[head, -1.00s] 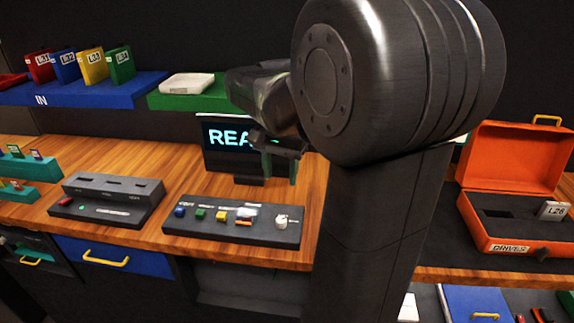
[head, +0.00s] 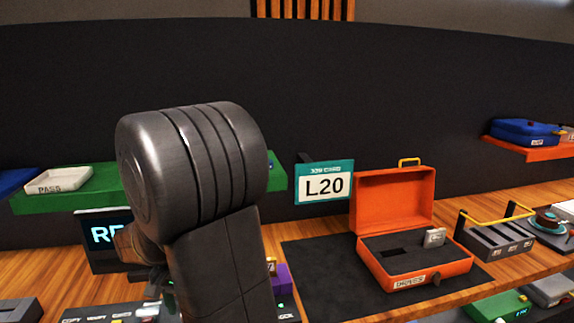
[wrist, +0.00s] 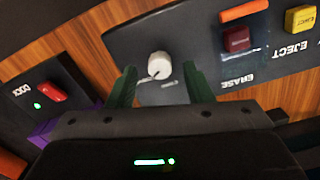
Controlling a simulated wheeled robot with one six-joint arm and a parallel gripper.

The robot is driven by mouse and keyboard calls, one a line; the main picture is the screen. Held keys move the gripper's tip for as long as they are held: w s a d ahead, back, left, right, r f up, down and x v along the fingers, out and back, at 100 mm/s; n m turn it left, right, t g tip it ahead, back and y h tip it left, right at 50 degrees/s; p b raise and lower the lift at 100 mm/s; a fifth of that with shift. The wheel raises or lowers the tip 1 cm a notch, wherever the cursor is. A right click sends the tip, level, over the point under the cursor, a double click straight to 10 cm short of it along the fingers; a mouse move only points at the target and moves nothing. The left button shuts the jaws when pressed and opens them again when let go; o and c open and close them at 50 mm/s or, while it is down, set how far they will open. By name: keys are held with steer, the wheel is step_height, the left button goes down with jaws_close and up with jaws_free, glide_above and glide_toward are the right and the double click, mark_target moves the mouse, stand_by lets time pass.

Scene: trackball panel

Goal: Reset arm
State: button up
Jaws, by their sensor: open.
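My arm (head: 190,165) fills the left middle of the head view, with its large dark joint in front of the green shelf. My gripper (wrist: 158,88) shows in the wrist view with its two green fingers apart and nothing held between them. The white knob (wrist: 159,65) on the dark button panel (wrist: 125,42) appears between and beyond the fingertips. I cannot tell the gap between fingers and panel. In the head view the gripper is mostly hidden behind my arm.
An open orange case (head: 396,195) stands on a dark mat (head: 325,262) to the right. A screen (head: 92,236) is partly behind my arm. A teal L20 sign (head: 324,184) hangs on the wall. In the wrist view, a red erase button (wrist: 236,38) and yellow eject button (wrist: 299,19) sit on the panel.

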steer(key=shift+f, duration=0.7)
steer(key=shift+r, duration=0.1)
step_height(320, 180, up, 14)
step_height(320, 180, down, 14)
steer(key=shift+f, duration=0.25)
steer(key=shift+r+n, duration=0.1)
steer(key=shift+n, duration=0.2)
steer(key=n, duration=0.4)
steer(key=shift+n+b, duration=0.35)
steer(key=shift+n, duration=0.05)
steer(key=n+b, duration=0.1)
steer(key=n, duration=0.5)
steer(key=shift+n, duration=0.4)
steer(key=shift+r, duration=3.25)
